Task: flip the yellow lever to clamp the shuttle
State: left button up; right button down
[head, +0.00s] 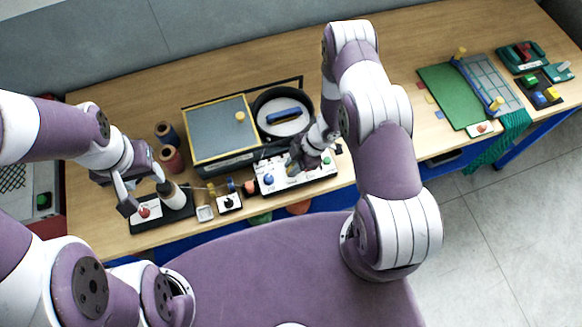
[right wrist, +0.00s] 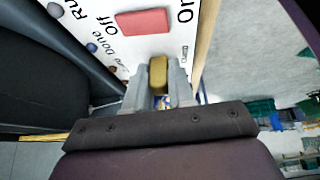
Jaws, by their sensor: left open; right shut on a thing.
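The yellow lever (right wrist: 158,72) stands on the white control panel (right wrist: 120,45), beside the printed words "Off" and "On". My right gripper (right wrist: 158,88) is shut on it, with a grey finger on each side. In the head view the right gripper (head: 300,160) is over the same panel (head: 296,180) and hides part of it. My left gripper (head: 145,192) is open and empty at the left, beside a dark and white spool (head: 172,193). I cannot tell which thing is the shuttle; a blue elongated piece (head: 284,117) lies in a round black holder.
A red block (right wrist: 143,22) sits on the panel near the lever. A grey-topped, yellow-edged box (head: 215,130) stands behind the panel. Brown and dark spools (head: 172,158) stand at the left. A green mat (head: 447,95) lies at the right. The table's back is mostly clear.

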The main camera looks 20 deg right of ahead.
jog(key=shift+d+f+y+b, duration=0.15)
jog(key=shift+y+b, duration=0.3)
jog(key=shift+y, duration=0.05)
jog(key=c, duration=1)
grip_release()
jog(key=shift+o, duration=0.2)
jog(key=shift+w+d+r, duration=0.1)
jog(key=shift+d+r, duration=0.15)
jog(key=shift+r, duration=0.05)
jog(key=b+v, duration=0.3)
jog(key=v, duration=0.9)
